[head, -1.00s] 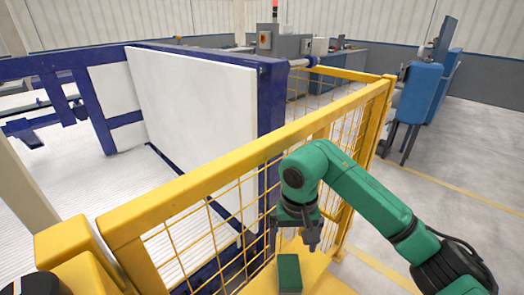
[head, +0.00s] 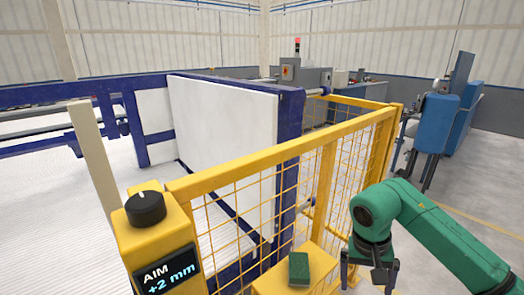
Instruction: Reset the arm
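In the head view my green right arm comes in from the right. Its dark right gripper (head: 368,280) points down with its two fingers apart and nothing visible between them; the fingertips are close to the bottom edge of the picture. A small dark green block (head: 299,268) sits on a yellow stand (head: 268,281), to the left of the gripper and clear of it. My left gripper is not in view.
A yellow mesh fence (head: 300,160) runs in front of a blue-framed white panel (head: 225,125). At left is a yellow box with a black knob (head: 146,208) and a display (head: 170,276) reading "AIM +2 mm". Open floor (head: 480,215) lies at right.

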